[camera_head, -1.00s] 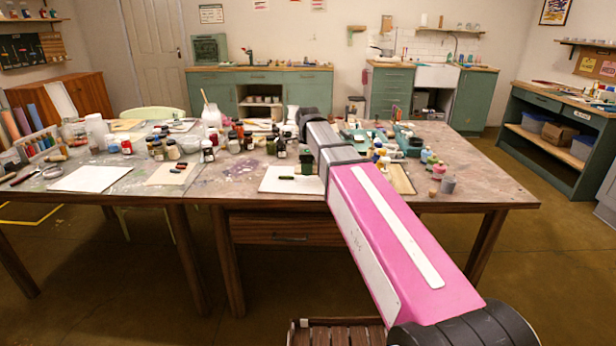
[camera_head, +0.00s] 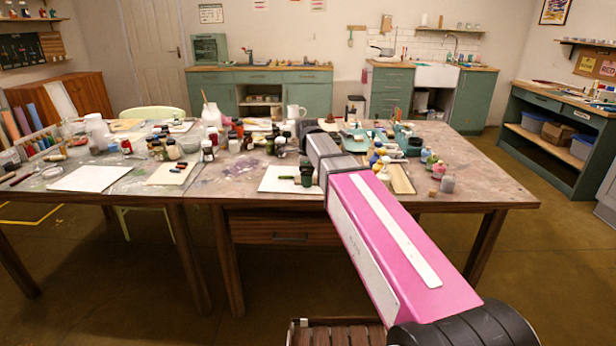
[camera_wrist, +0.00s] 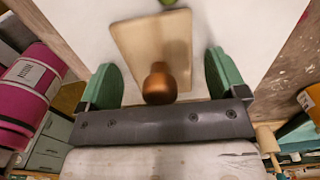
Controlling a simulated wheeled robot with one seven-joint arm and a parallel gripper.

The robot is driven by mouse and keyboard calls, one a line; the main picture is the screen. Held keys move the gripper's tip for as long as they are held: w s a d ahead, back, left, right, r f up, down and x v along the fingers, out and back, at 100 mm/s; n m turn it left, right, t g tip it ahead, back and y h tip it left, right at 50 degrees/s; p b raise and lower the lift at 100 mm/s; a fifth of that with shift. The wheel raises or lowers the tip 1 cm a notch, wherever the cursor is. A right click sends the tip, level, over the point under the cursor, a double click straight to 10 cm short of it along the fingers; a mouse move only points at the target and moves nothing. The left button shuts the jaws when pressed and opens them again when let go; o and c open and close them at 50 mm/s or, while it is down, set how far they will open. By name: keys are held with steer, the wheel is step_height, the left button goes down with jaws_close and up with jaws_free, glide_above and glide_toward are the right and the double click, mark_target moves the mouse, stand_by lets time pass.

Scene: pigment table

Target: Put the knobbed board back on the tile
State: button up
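In the wrist view, a tan board (camera_wrist: 140,40) with a rounded copper-brown knob (camera_wrist: 158,84) lies over a broad white surface (camera_wrist: 240,35), which may be the tile. My gripper (camera_wrist: 161,72) is open. Its two green fingers stand on either side of the knob, with a visible gap on each side. I cannot tell whether the board rests on the white surface. A small green thing (camera_wrist: 168,2) shows at the top edge, near the board's far end. In the head view, my arm hides the gripper, and I cannot make out the knobbed board there.
The table (camera_head: 480,180) is crowded with jars and bottles. A white sheet (camera_head: 278,182) with a dark green jar (camera_head: 307,175) lies left of my arm. A tan panel (camera_head: 402,181) lies right of it, near small paint pots (camera_head: 438,170). The table's right end is clear.

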step_height(320, 180, up, 12)
steer(key=shift+r, duration=0.15)
stand_by(0.7)
